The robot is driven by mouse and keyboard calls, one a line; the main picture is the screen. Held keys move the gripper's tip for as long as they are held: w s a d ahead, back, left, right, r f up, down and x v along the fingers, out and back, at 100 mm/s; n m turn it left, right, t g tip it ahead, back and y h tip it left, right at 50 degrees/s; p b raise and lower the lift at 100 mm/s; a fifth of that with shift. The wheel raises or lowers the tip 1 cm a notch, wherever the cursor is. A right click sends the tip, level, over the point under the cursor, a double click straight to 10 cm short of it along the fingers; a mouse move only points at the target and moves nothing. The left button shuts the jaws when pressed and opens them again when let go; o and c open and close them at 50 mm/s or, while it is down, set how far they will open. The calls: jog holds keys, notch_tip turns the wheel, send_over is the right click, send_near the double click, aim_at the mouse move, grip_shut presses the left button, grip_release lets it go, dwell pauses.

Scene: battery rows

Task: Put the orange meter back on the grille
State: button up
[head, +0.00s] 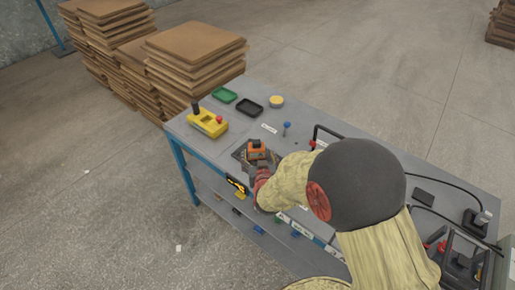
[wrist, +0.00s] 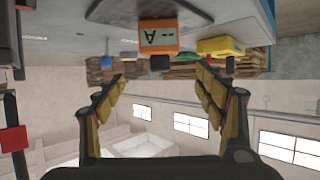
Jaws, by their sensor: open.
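The orange meter (head: 257,149) stands upright on the dark grille (head: 238,155) on the grey bench, as far as the head view shows. In the wrist view, which is upside down, the meter (wrist: 158,35) shows its pale display and a dark part on its top. My gripper (head: 262,174) is just on the near side of the meter. In the wrist view the fingers of my gripper (wrist: 162,72) are spread apart, with nothing held between them. The meter is ahead of the fingertips, apart from them. My arm hides part of the grille and bench.
A blue-topped knob (head: 287,127) and a black handle frame (head: 322,130) stand nearby. Bare bench lies between them.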

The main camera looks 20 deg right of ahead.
jog(key=s+a+r+n+g+y, duration=0.1)
jog(key=s+r+g+y, duration=0.1)
jog(key=s+r, duration=0.45)
jog(key=s+a+r+g+y, duration=0.1)
jog(key=s+a+r, duration=0.15)
jog(key=r, duration=0.75)
jog(key=s+d+r+g, duration=0.2)
jog(key=s+r, duration=0.1)
jog(key=s, duration=0.8)
jog(key=s+d+r+g, duration=0.2)
jog(key=s+d+r, duration=0.1)
jog(key=s, duration=0.8)
jog(key=shift+s+r+n+g+h, duration=0.3)
jog(key=shift+s+n+g+h, duration=0.05)
jog(key=shift+n+g+h, duration=0.05)
